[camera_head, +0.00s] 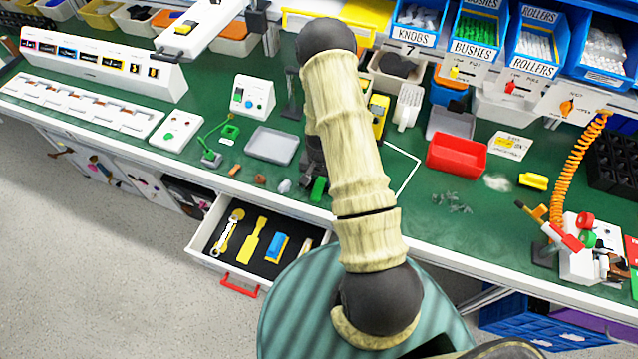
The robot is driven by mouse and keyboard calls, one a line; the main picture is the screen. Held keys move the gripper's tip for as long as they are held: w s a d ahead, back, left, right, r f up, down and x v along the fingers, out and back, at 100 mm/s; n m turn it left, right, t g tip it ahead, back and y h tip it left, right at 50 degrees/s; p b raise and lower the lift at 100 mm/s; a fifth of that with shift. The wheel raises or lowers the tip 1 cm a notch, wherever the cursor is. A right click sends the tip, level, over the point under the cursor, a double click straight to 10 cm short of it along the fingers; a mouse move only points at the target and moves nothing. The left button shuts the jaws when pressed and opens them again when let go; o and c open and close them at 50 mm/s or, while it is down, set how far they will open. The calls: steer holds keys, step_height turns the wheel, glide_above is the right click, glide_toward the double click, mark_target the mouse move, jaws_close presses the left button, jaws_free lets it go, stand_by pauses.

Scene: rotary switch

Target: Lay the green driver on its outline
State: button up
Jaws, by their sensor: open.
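A small green piece (318,189), which may be the green driver's handle, shows at the bench's front edge just left of my arm. The rest of it is hidden or too small to make out. My gripper (311,172) is a dark shape mostly hidden behind my pale arm, just above the green piece. It is open; I cannot tell whether it touches the piece. An open drawer (203,238) below has a dark lining holding a yellow-and-white tool (228,232), a yellow tool (253,239) and a blue block (277,248). No driver outline can be made out.
A grey tray (272,145) and small loose bits lie left of my gripper. A red bin (456,156) stands to the right, past a white line (408,178) on the green bench (410,215). Blue bins (478,35) line the back. An orange coiled hose (572,160) hangs at right.

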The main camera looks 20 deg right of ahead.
mark_target(320, 182)
steer(key=shift+c, duration=0.4)
jaws_close()
steer(key=shift+r, duration=0.15)
step_height(320, 182, up, 10)
steer(key=b, duration=0.2)
stand_by(0.6)
